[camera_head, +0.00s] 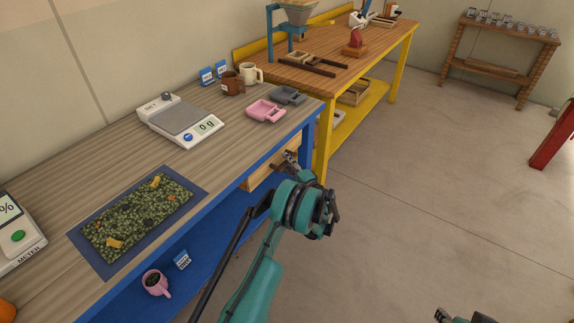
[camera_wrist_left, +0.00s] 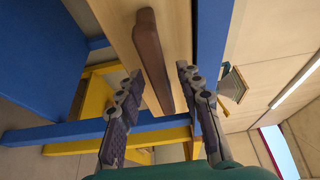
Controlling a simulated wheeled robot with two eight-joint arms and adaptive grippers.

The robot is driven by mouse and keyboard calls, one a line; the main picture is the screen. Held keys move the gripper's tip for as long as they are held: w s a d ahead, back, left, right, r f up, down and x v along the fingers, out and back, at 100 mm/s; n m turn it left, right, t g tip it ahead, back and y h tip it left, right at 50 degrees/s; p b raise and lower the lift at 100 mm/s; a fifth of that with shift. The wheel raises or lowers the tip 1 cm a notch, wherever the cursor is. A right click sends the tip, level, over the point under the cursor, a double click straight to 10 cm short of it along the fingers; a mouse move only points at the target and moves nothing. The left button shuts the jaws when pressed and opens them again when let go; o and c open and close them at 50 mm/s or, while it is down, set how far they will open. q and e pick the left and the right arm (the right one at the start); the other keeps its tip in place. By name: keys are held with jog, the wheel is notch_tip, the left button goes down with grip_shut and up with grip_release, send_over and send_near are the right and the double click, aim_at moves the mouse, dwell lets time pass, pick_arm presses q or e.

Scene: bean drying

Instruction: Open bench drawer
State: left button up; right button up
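The bench drawer (camera_head: 259,178) has a light wooden front under the right part of the wood-topped bench, partly hidden by my left arm. How far it is out cannot be told. In the left wrist view its pale front (camera_wrist_left: 113,22) carries a long dark brown handle (camera_wrist_left: 150,45). My left gripper (camera_head: 291,158) is at the drawer front. In the left wrist view the left gripper (camera_wrist_left: 159,72) is open, with its fingers on either side of the handle and gaps visible. My right gripper (camera_head: 463,315) shows only at the bottom edge, its fingers unclear.
A blue lower shelf (camera_head: 215,240) holds a pink mug (camera_head: 156,283). A yellow-framed table (camera_head: 385,45) stands beyond.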

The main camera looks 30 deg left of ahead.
pick_arm(q)
jog(key=shift+a, duration=0.15)
grip_shut()
jog(key=s+d, duration=0.1)
jog(key=d, duration=2.3)
jog(key=shift+s+d, duration=0.15)
jog(key=shift+s, duration=0.25)
grip_release()
